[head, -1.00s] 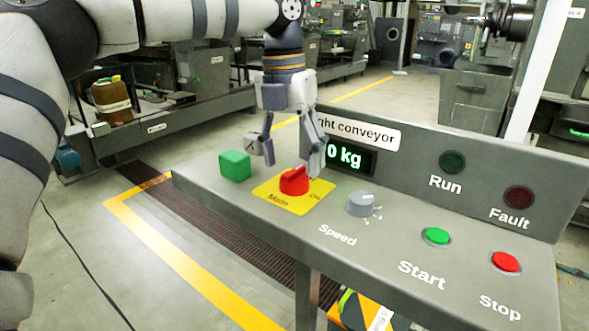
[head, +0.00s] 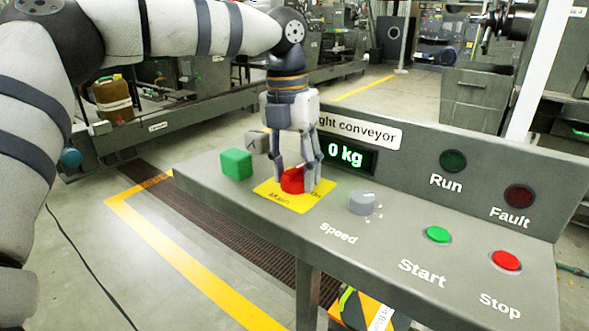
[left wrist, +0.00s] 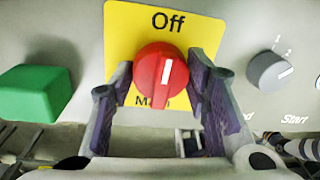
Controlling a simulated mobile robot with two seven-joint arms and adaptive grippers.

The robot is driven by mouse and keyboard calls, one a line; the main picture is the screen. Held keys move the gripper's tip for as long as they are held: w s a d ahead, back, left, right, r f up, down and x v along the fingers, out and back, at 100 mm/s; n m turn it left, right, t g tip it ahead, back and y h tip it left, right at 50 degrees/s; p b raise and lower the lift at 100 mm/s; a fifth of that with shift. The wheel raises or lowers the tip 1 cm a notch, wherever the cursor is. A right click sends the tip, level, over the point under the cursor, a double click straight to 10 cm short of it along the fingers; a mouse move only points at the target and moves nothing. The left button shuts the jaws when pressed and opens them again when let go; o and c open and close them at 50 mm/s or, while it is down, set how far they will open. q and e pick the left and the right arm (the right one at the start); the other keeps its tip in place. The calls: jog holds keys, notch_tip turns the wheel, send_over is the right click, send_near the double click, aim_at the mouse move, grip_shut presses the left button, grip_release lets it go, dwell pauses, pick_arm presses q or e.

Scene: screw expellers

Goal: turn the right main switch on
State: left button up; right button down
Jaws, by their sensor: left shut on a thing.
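The main switch is a red round knob (head: 291,181) on a yellow plate (head: 290,200) near the left end of the console. My left gripper (head: 296,184) points down over it with one finger on each side, shut on the knob. In the left wrist view the red knob (left wrist: 161,71) sits between the dark finger pads of my left gripper (left wrist: 163,76). Its white mark points up, towards the word "Off" on the yellow plate (left wrist: 120,35). "Main" is partly covered below the knob.
A green block-shaped part (head: 236,163) is left of the switch. The grey speed knob (head: 362,203), green start button (head: 438,235) and red stop button (head: 506,261) are to the right. The upright back panel (head: 412,160) bears a "0 kg" display (head: 346,155) and dark Run and Fault lamps.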

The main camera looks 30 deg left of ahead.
pick_arm(q)
jog(key=m, duration=0.4)
jog(key=shift+p, duration=0.35)
jog(key=m, duration=0.4)
jog(key=shift+w+d+m+g, duration=0.1)
jog(key=shift+m+g, duration=0.3)
jog(key=m, duration=0.4)
jog(key=shift+y, duration=0.3)
jog(key=m, duration=0.4)
jog(key=shift+d, duration=0.1)
jog(key=shift+m, duration=0.5)
jog(key=o, duration=1.2)
